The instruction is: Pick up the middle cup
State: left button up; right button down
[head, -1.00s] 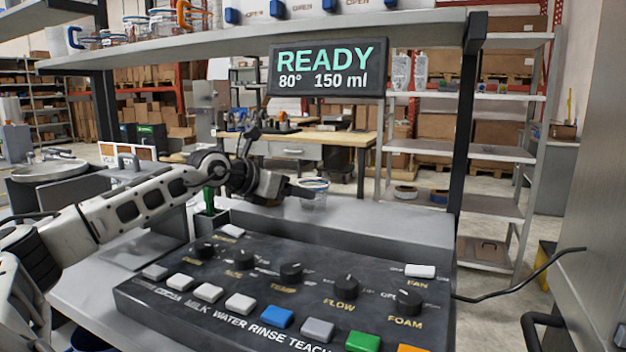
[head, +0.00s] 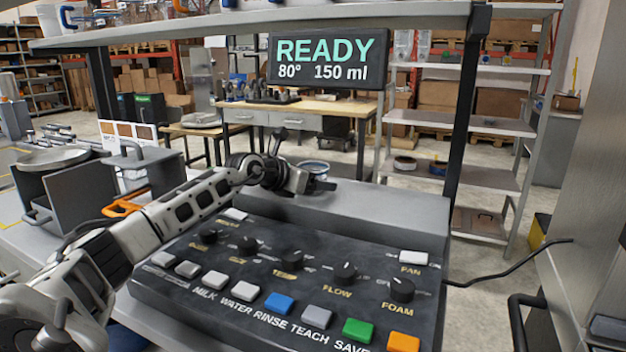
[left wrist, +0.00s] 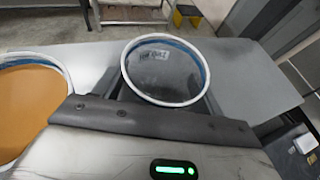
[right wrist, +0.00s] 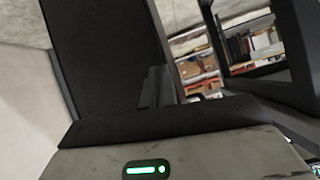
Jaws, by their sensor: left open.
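A clear cup (left wrist: 166,72) with a white and blue rim stands on the grey surface. In the left wrist view it sits between the open fingers of my left gripper (left wrist: 164,98), close in front of the palm; contact cannot be told. The same kind of rim shows in the head view (head: 314,166) just beyond my left gripper (head: 318,186), which partly hides it. A second cup (left wrist: 68,84) holding something orange-brown stands to its left in the left wrist view.
A dark control panel (head: 180,292) with knobs and coloured buttons lies in front of the grey ledge (head: 400,213). A READY display (head: 325,60) hangs under the shelf (head: 250,29). An orange-handled object (head: 125,203) stands left, near my left arm. A black post (head: 465,120) rises right.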

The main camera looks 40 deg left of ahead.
pick_arm(q)
jog(key=c, duration=0.7)
